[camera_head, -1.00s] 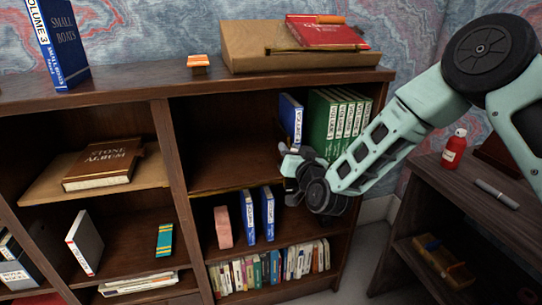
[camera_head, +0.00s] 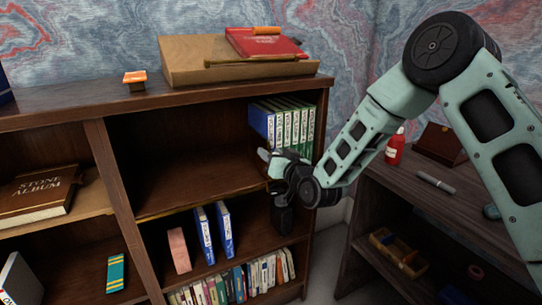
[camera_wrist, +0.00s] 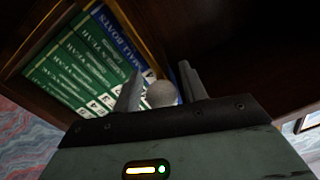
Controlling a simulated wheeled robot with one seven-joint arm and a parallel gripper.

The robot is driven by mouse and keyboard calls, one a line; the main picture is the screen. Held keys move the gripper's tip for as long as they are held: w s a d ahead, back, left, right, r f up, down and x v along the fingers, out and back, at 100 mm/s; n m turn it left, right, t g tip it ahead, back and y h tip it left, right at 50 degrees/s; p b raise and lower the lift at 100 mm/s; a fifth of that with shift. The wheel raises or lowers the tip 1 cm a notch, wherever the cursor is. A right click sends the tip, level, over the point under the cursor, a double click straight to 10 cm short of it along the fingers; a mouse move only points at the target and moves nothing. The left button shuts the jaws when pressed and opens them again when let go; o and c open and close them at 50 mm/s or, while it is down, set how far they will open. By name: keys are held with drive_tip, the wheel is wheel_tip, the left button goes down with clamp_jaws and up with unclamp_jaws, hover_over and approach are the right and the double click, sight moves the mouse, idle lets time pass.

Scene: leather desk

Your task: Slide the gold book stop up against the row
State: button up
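The row of green volumes (camera_head: 297,128) stands at the right end of the upper shelf bay. A blue book (camera_head: 262,119) stands upright at its left end, close against it; it also shows in the wrist view (camera_wrist: 125,45). My gripper (camera_head: 268,156) is at the foot of the blue book. In the wrist view, my two fingers (camera_wrist: 160,88) stand apart with a dull round knob (camera_wrist: 161,95) between them. The knob may be part of the book stop, but no gold shows on it. I cannot tell if the fingers grip it.
The shelf (camera_head: 185,185) left of my gripper is bare. Below stand two blue books (camera_head: 214,231), a pink block (camera_head: 179,249) and a row of small books. The bookcase's right side wall is close to my forearm. A side desk (camera_head: 430,215) stands at right.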

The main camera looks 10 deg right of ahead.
idle(0.3)
drive_tip(key=v, duration=1.7)
drive_tip(key=shift+s, duration=0.15)
drive_tip(key=shift+d, duration=0.1)
drive_tip(key=s+a+f+n+g, duration=0.3)
drive_tip(key=s+a+n+g, duration=0.2)
drive_tip(key=s+a+g, duration=0.25)
drive_tip(key=s+d+r+n+g+h, duration=0.15)
drive_tip(key=s+g, duration=0.35)
drive_tip(key=s, duration=0.5)
drive_tip(key=s+r+n+g+h, duration=0.1)
drive_tip(key=s+r+g+h, duration=0.2)
drive_tip(key=s, duration=0.7)
wheel_tip(320, 180, up, 15)
drive_tip(key=s+g+p, duration=0.1)
drive_tip(key=p, duration=1.4)
drive_tip(key=shift+s+d+f+h, duration=0.2)
drive_tip(key=shift+s+d+h, duration=0.05)
drive_tip(key=shift+d+h, duration=0.1)
